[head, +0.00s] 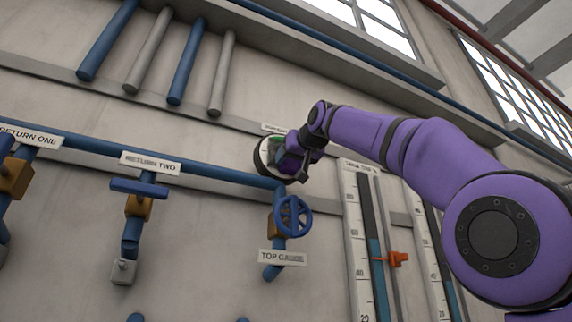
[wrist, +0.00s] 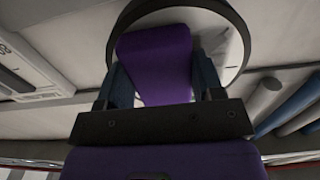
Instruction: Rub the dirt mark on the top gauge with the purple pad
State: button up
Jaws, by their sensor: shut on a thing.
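The top gauge (head: 262,157) is a round dial with a dark rim on the wall, partly hidden behind my gripper in the head view. Its pale face and dark rim (wrist: 236,38) also show in the wrist view. My gripper (head: 289,162) is at the gauge's face. In the wrist view my gripper (wrist: 160,92) is shut on the purple pad (wrist: 155,60), which lies between the two fingers and reaches over the dial. I cannot tell whether the pad touches the face. The dirt mark cannot be made out; the pad covers much of the dial.
A blue handwheel (head: 293,216) with a "TOP GAUGE" label (head: 282,258) is below the dial. A scale column with an orange pointer (head: 398,259) stands to the right. A blue pipe (head: 215,176) runs left past "RETURN TWO" (head: 150,163). Blue and grey pipes (head: 187,62) are above left.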

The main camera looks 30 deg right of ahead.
aim_at(265, 148)
jog(key=shift+a+r, duration=0.25)
jog(key=shift+a, duration=0.9)
jog(key=shift+a+r, duration=0.25)
jog(key=shift+a, duration=0.85)
jog(key=shift+a+r, duration=0.25)
jog(key=shift+a, duration=0.9)
jog(key=shift+w+r, duration=0.1)
jog(key=shift+r, duration=0.7)
jog(key=d, duration=1)
jog(key=shift+d, duration=0.35)
jog(key=shift+s, duration=3)
